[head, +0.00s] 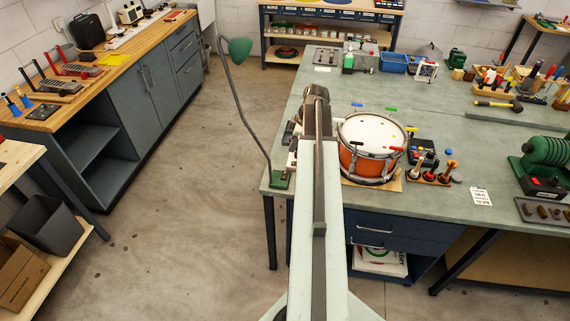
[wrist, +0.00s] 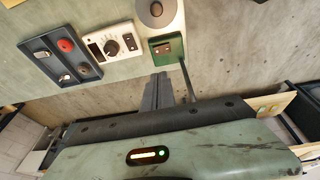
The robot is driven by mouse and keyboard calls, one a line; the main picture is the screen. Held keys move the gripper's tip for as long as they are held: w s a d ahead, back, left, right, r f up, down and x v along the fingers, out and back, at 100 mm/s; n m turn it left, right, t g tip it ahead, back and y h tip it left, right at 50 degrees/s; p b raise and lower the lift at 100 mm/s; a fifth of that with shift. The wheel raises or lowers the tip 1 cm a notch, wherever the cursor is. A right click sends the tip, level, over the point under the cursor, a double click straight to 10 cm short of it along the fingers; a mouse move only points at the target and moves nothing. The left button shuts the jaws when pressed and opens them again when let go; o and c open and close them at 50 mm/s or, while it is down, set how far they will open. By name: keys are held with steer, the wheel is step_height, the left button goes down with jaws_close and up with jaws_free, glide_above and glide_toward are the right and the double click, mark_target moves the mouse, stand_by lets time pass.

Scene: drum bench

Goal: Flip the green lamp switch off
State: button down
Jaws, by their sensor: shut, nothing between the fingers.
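The green lamp stands at the bench's left front corner, with a green shade (head: 238,50), a long bent grey stem (head: 243,103) and a green base (head: 281,180). In the wrist view the base (wrist: 167,47) shows near the top centre, with a small switch plate (wrist: 163,48) on it and the stem (wrist: 187,80) beside it. The switch's position is too small to tell. My gripper (wrist: 161,78) is shut and empty, its tips just below the base in the picture. I cannot tell whether they touch it. In the head view my arm hides the fingertips.
A white box with a black dial (wrist: 113,43) sits left of the lamp base, then a dark box with a red button (wrist: 66,45). A drum (head: 371,145) stands right of my arm on the bench (head: 445,205). Open floor (head: 170,190) lies left of the bench.

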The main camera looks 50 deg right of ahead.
mark_target(285, 172)
steer(key=b+x, duration=0.9)
steer(key=s+d+b+x, duration=0.1)
steer(key=b+x, duration=0.3)
steer(key=x, duration=0.1)
steer(key=shift+f+b, duration=0.15)
steer(key=shift+b, duration=0.2)
